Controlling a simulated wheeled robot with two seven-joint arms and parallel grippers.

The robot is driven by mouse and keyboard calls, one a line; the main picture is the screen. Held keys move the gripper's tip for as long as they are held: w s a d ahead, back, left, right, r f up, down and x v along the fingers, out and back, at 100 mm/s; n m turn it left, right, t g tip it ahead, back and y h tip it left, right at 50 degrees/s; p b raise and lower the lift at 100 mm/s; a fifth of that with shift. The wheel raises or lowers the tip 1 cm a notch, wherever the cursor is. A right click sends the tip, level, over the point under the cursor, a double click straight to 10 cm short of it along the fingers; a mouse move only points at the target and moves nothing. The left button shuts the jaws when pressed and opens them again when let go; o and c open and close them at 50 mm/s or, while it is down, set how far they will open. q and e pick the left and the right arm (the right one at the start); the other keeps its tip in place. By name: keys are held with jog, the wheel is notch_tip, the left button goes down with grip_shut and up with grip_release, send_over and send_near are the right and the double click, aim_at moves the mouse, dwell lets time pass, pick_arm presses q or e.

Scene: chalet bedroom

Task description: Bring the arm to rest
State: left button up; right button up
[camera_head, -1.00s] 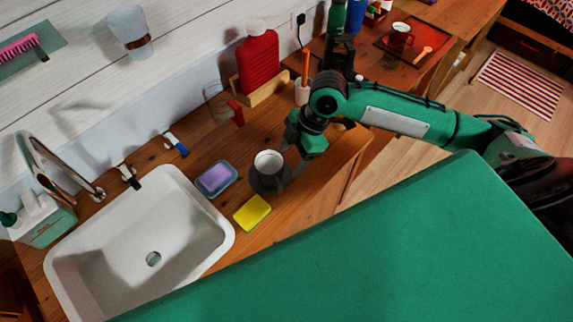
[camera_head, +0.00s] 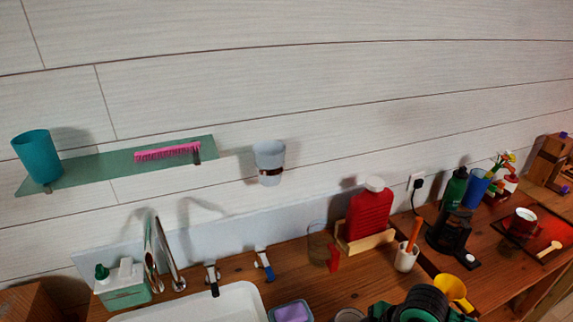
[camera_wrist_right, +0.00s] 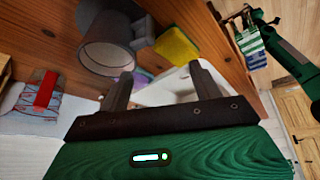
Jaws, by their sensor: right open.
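My right gripper (camera_wrist_right: 160,69) shows in the right wrist view with its two dark fingers apart and nothing between them. A grey cup (camera_wrist_right: 107,42) lies beyond the left finger, on the wooden counter (camera_wrist_right: 190,15), apart from the fingers as far as I can tell. In the head view only part of my green and black right arm shows at the bottom edge, and its fingers are out of frame. The grey cup's rim (camera_head: 350,315) is just visible there, cut off by the edge. My left gripper is in neither view.
The white sink (camera_head: 200,302) and tap (camera_head: 165,255) are at the lower left. A glass shelf (camera_head: 110,172) and wall cup (camera_head: 269,160) are above.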

jog(key=s+d+f+m+t+h, duration=0.1)
jog(key=s+d+f+m+h, duration=0.15)
jog(key=s+m, duration=0.45)
jog(key=s+d+f+m+t+h, duration=0.1)
jog(key=s+d+f+m+h, duration=0.1)
jog(key=s+d+f+m, duration=0.3)
notch_tip(320, 180, down, 30)
jog(key=s+a+m+g, duration=0.1)
jog(key=s, duration=0.1)
jog(key=s+d+f, duration=0.1)
jog(key=s+f, duration=0.8)
jog(key=s+d+f+g, duration=0.1)
jog(key=s+d+f, duration=0.1)
jog(key=s+f, duration=0.7)
jog(key=shift+s+d+f+g, duration=0.3)
jog(key=shift+s+f, duration=0.1)
jog(key=shift+s, duration=0.15)
